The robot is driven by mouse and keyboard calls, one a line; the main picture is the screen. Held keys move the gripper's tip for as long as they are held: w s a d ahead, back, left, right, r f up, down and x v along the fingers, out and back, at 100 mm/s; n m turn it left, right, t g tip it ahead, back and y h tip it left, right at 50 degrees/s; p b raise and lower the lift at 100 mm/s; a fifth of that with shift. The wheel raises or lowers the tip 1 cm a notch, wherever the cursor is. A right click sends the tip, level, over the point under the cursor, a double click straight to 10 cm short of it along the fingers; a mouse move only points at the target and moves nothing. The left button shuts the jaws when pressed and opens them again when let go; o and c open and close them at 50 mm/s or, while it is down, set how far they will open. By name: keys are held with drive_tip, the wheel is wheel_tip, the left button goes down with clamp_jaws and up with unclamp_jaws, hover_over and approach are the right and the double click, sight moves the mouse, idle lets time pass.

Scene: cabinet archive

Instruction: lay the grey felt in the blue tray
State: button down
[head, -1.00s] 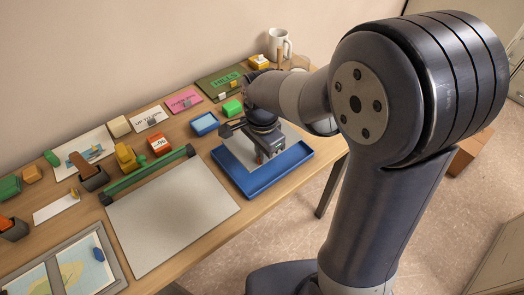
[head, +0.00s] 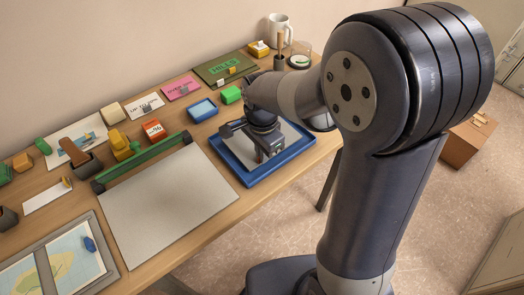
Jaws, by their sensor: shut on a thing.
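The blue tray (head: 287,158) is on the desk near its right end. The grey felt (head: 241,147) is a flat grey sheet within the tray's outline, with blue rim showing around it. My gripper (head: 268,156) points down over the middle of the tray and is shut on the felt. The fingertips and the part of the felt under them are hidden by the gripper body. I cannot tell whether the felt rests fully on the tray floor.
A paper trimmer with a green bar (head: 145,160) and a large grey board (head: 168,205) lies left of the tray. A small blue dish (head: 202,111), a green block (head: 231,95) and an orange calendar block (head: 154,130) stand behind. A white mug (head: 280,32) stands at the back right.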

drive_tip(key=shift+f, duration=0.1)
idle(0.3)
drive_tip(key=shift+f+b, duration=0.35)
drive_tip(key=shift+f, duration=0.05)
drive_tip(key=c, duration=1.5)
unclamp_jaws()
drive_tip(key=shift+r, duration=0.1)
drive_tip(key=shift+c, duration=0.4)
drive_tip(key=shift+r+p, duration=3)
drive_tip(key=shift+r, duration=0.55)
